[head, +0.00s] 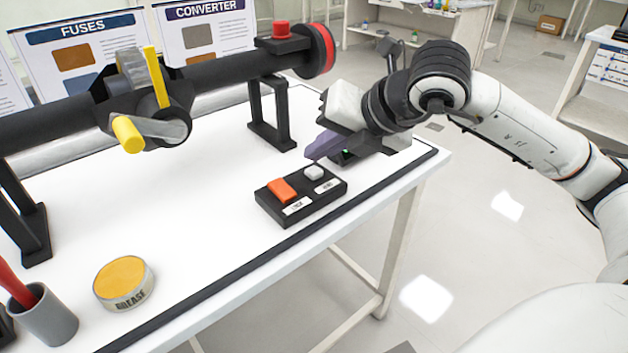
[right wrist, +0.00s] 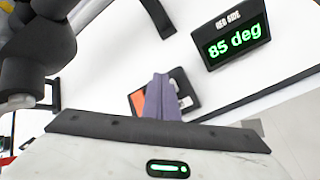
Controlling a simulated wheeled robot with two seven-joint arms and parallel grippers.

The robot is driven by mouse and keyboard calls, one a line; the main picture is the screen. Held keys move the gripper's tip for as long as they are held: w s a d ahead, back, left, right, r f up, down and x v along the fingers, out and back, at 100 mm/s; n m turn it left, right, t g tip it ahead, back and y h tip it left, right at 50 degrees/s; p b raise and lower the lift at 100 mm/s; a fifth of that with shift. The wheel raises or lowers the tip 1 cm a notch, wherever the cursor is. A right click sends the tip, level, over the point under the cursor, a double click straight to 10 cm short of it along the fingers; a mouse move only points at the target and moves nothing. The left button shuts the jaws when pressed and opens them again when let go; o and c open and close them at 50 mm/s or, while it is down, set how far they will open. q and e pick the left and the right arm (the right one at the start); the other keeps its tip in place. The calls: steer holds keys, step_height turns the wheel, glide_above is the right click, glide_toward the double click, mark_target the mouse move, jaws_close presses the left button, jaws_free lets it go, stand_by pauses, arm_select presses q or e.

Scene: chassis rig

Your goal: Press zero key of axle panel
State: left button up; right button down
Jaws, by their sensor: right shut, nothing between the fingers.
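The axle panel (head: 268,207) is a small black box lying near the table's front edge. It has an orange key (head: 282,190) and a pale grey key (head: 313,172), each with a white label too small to read. My right gripper (head: 312,154) is shut and empty, its purple fingers just behind and above the grey key, seemingly apart from it. In the right wrist view the fingers (right wrist: 164,97) overlap the panel (right wrist: 185,90); the orange key (right wrist: 138,102) shows at their left and the grey key is hidden. My left gripper is not in view.
A black axle tube (head: 225,70) with a red-rimmed end (head: 323,50) and yellow handles (head: 128,134) stands on brackets behind. A display (right wrist: 234,38) reads "85 deg". A grease tin (head: 124,282) and a grey cup (head: 48,318) stand at front left. The table's middle (head: 190,210) is clear.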

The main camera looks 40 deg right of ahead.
steer(key=shift+f, duration=0.15)
stand_by(1.9)
steer(key=shift+f, duration=0.15)
steer(key=shift+f+b, duration=0.3)
steer(key=shift+b, duration=0.35)
steer(key=shift+f+b, duration=0.4)
steer(key=shift+b, duration=0.1)
steer(key=shift+s+f+b, duration=0.15)
steer(key=shift+f+b, duration=0.2)
steer(key=shift+b, duration=0.1)
stand_by(0.5)
steer(key=shift+r, duration=0.1)
steer(key=shift+w+a+r+p, duration=0.1)
steer(key=shift+w+r+p, duration=0.15)
steer(key=shift+r+p, duration=0.6)
